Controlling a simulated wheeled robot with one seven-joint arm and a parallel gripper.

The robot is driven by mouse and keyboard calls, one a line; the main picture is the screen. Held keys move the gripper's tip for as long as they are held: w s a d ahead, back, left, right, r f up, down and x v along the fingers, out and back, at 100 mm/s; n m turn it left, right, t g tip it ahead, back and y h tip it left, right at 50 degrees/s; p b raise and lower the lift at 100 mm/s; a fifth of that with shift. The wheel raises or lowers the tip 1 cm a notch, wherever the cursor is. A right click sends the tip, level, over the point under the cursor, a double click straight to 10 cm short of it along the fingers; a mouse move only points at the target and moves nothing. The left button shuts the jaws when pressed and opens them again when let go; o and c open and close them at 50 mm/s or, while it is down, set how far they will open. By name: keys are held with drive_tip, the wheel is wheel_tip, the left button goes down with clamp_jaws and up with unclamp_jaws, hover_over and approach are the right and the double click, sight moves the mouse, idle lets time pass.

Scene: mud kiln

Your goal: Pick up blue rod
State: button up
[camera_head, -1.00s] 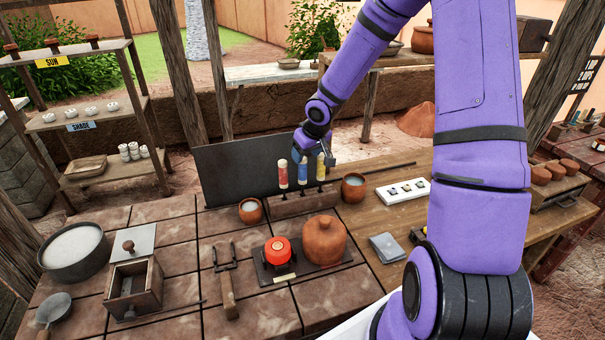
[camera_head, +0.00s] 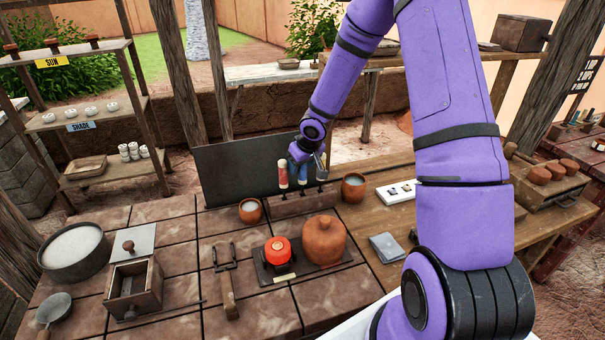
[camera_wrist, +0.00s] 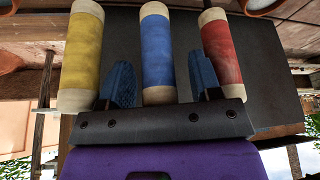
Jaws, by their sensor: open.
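The blue rod (camera_head: 302,174) stands upright between a red rod (camera_head: 282,175) and a yellow rod (camera_head: 321,168) on a low rack (camera_head: 300,204). My gripper (camera_head: 309,158) is at the upper part of the blue and yellow rods and partly hides them. In the wrist view my open gripper (camera_wrist: 162,82) has one finger on each side of the blue rod (camera_wrist: 157,50), with a gap on both sides. There the yellow rod (camera_wrist: 82,55) is just outside the left finger and the red rod (camera_wrist: 222,48) just outside the right finger.
A dark upright panel (camera_head: 235,165) stands behind the rods. Clay cups flank the rack, one at left (camera_head: 250,211) and one at right (camera_head: 353,187). A lidded clay pot (camera_head: 324,240) and a red-orange round object (camera_head: 278,250) stand in front.

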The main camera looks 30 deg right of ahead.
drive_tip(key=c, duration=1)
drive_tip(key=shift+c, duration=0.2)
drive_tip(key=shift+r, duration=0.15)
drive_tip(key=shift+r, duration=4.85)
